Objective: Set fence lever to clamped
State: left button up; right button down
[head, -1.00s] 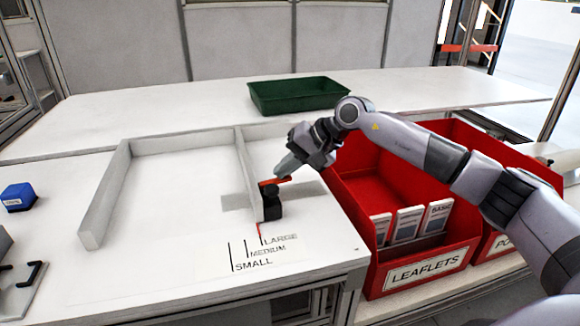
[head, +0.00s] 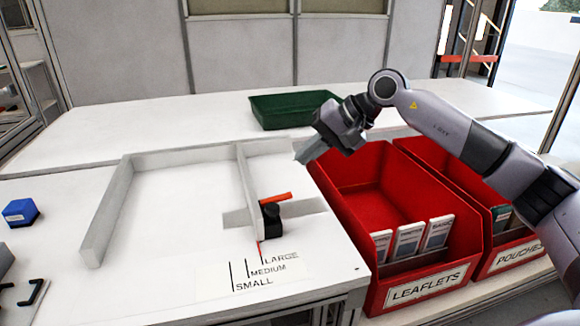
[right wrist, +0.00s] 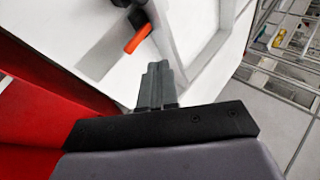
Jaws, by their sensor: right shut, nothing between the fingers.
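The fence lever (head: 275,199) is an orange-red handle on a black block (head: 270,213), at the right side of the movable grey fence (head: 247,185). The handle points to the right and slightly up in the head view. The orange handle also shows in the right wrist view (right wrist: 138,38). A red pointer below the block stands by the LARGE mark (head: 280,257). My right gripper (head: 300,157) is above and to the right of the lever, apart from it. In the right wrist view its fingers (right wrist: 157,72) are together and empty. My left gripper is not in view.
A red LEAFLETS bin (head: 380,190) and a red POUCHES bin (head: 490,245) stand to the right of the table. A green tray (head: 292,108) sits at the back. A blue block (head: 20,212) lies at the left. The table's front is clear around the size marks.

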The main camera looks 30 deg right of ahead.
jog(key=shift+v, duration=1.4)
jog(key=shift+f, duration=0.1)
